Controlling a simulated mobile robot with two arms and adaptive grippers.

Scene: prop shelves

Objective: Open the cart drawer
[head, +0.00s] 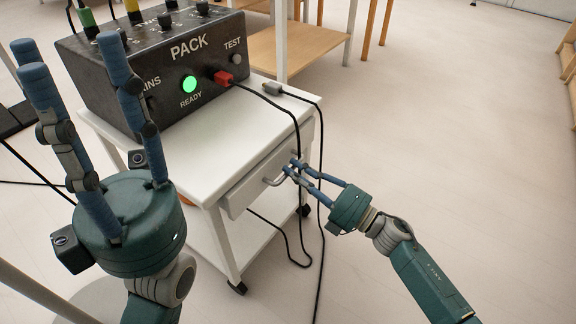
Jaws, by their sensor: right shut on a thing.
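The white cart (222,257) stands in the middle of the head view with a black box on top. Its drawer (236,203) faces right and front, with a grey bar handle (274,181). The drawer front looks close to the cart body; I cannot tell if it stands slightly out. My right gripper (294,168) comes from the lower right, its blue fingers shut on the handle at its right end. The fingers hide that part of the handle. My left gripper (78,65) is raised at the left, fingers up and apart, empty, in front of the box.
Black cables (299,225) hang down the cart's front near my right gripper. A wooden shelf (290,50) stands behind. The floor at right is clear.

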